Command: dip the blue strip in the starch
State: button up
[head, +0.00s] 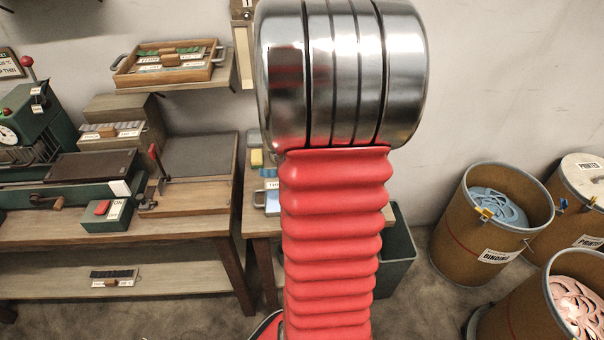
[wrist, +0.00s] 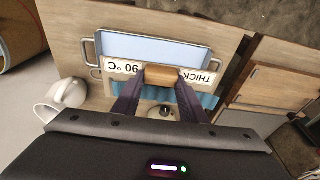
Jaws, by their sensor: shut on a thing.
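In the wrist view my gripper (wrist: 162,80) is shut on a brown wooden grip (wrist: 163,73). A blue strip (wrist: 207,100) with a wavy look shows below the grip, on both sides of it; its middle is hidden by the grip and fingers. Just beyond is a shallow tray (wrist: 98,52) with metal handles, holding a smooth pale blue surface (wrist: 165,48), which looks like the starch. A white label reading THICK and 90 °C shows upside down at its near edge. I cannot tell the strip's height. In the head view my red arm hides my gripper and most of that table.
A white rounded vessel (wrist: 68,94) stands beside the tray, and a round knob (wrist: 162,111) shows below the grip. In the head view, a bench (head: 185,225) with a green machine stands left, and a bin marked BINDING (head: 492,215) stands right among other drums.

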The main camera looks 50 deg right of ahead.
jog(key=shift+s+d, duration=0.2)
jog(key=shift+s, duration=0.15)
jog(key=shift+f, duration=0.1)
jog(key=shift+f, duration=4.3)
jog(key=shift+f, duration=0.45)
jog(key=shift+r, duration=0.15)
jog(key=shift+r, duration=2.85)
